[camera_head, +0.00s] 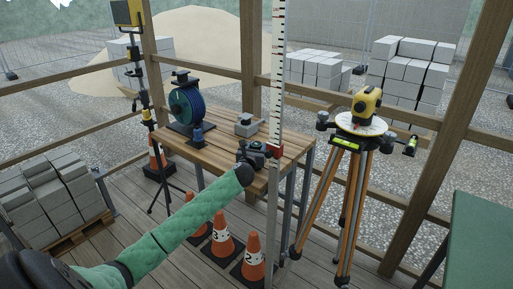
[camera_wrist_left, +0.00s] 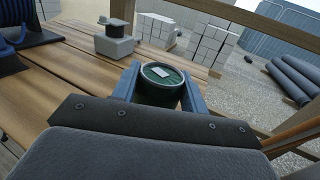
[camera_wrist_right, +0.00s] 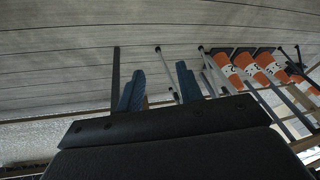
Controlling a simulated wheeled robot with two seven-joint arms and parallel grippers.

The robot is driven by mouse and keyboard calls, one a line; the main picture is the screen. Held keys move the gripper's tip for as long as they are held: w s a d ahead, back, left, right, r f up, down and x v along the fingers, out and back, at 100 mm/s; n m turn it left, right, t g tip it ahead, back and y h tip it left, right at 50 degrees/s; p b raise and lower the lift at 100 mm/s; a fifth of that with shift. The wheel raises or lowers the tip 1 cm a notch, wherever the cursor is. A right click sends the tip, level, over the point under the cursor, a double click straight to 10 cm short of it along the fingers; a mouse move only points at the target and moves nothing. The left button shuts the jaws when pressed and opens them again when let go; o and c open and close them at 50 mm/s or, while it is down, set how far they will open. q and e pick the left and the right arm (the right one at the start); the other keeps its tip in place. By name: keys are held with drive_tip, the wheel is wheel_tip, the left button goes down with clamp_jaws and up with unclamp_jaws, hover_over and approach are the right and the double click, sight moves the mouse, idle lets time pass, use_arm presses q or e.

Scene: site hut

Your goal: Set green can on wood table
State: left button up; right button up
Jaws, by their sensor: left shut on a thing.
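The green can (camera_wrist_left: 162,74) sits between the blue fingers of my left gripper (camera_wrist_left: 159,88), its round lid facing up. In the head view my left gripper (camera_head: 256,150) is over the front right part of the wood table (camera_head: 218,152). The can is small and dark there, mostly covered by the gripper. Bare planks of the table also show in the left wrist view (camera_wrist_left: 60,92). I cannot tell whether the can's base touches the planks. My right gripper (camera_wrist_right: 160,88) is open and empty, with floor boards beyond its fingers.
A blue reel (camera_head: 186,102) and a grey block (camera_head: 246,125) with a dark top stand on the table. A measuring staff (camera_head: 277,90) rises close by the can. A yellow instrument (camera_head: 367,103) on a tripod stands right. Orange cones (camera_head: 222,235) stand below the table's front.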

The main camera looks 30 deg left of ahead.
use_arm(q)
drive_tip(key=o, duration=1.2)
use_arm(e)
drive_tip(key=shift+d+f, duration=0.1)
use_arm(q)
drive_tip(key=shift+b+v, duration=0.8)
drive_tip(key=shift+v, duration=5.2)
use_arm(e)
drive_tip(key=shift+w+a+f+t+y, duration=0.15)
drive_tip(key=shift+w+a+f, duration=0.05)
drive_tip(key=shift+a+f, duration=0.45)
drive_tip(key=shift+w+a+f+t+y, duration=0.15)
drive_tip(key=shift+w+a+f, duration=0.05)
drive_tip(key=shift+a+f, duration=0.35)
use_arm(q)
drive_tip(key=shift+r, duration=0.1)
